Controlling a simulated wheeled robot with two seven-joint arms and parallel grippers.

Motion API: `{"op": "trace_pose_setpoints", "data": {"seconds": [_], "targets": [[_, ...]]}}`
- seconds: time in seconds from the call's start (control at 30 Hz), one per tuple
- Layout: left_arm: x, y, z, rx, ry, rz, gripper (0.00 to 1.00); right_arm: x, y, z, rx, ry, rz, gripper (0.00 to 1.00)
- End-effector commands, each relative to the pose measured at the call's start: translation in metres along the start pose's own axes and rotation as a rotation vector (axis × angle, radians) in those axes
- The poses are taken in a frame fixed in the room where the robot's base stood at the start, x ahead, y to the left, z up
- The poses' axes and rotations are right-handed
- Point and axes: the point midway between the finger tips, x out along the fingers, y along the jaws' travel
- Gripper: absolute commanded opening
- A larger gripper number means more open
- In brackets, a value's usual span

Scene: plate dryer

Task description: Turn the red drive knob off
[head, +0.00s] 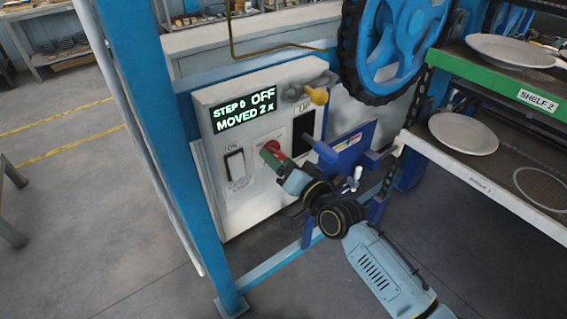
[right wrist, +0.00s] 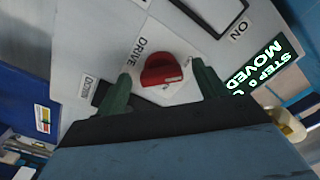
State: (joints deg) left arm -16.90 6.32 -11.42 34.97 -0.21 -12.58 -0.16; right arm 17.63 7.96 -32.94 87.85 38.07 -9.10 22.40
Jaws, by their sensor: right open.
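The red drive knob (head: 271,147) is on the front of the light grey control box (head: 233,204), below the display. In the right wrist view the red knob (right wrist: 162,69) sits beside the printed word DRIVE, with a pale mark on its edge. My right gripper (right wrist: 163,80) is open, with one green finger on each side of the knob; I cannot tell whether they touch it. In the head view my right gripper (head: 273,155) partly covers the knob. The display (head: 246,112) reads "STEP 0 OFF" and "MOVED 2 x". My left gripper is out of view.
A rocker switch (head: 235,164) marked ON is left of the knob. A blue handwheel (head: 398,40) is above. Shelves with plates (head: 463,134) stand at right. A blue post (head: 165,140) is at left.

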Motion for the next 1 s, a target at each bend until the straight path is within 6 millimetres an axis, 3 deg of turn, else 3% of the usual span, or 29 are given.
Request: {"op": "trace_pose_setpoints", "data": {"seconds": [0.17,0.5,0.7,1.0], "targets": [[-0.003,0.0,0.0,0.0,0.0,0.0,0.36,-0.012,0.001,0.0,0.0,-0.001,0.001,0.71],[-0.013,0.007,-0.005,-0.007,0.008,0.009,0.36,-0.086,0.0,0.0,-0.001,-0.002,0.002,0.71],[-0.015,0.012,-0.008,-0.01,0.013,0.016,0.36,-0.12,0.0,0.0,-0.001,-0.002,0.002,0.71],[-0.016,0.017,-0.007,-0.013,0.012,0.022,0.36,-0.134,0.0,0.0,0.0,0.0,0.0,0.71]]}}
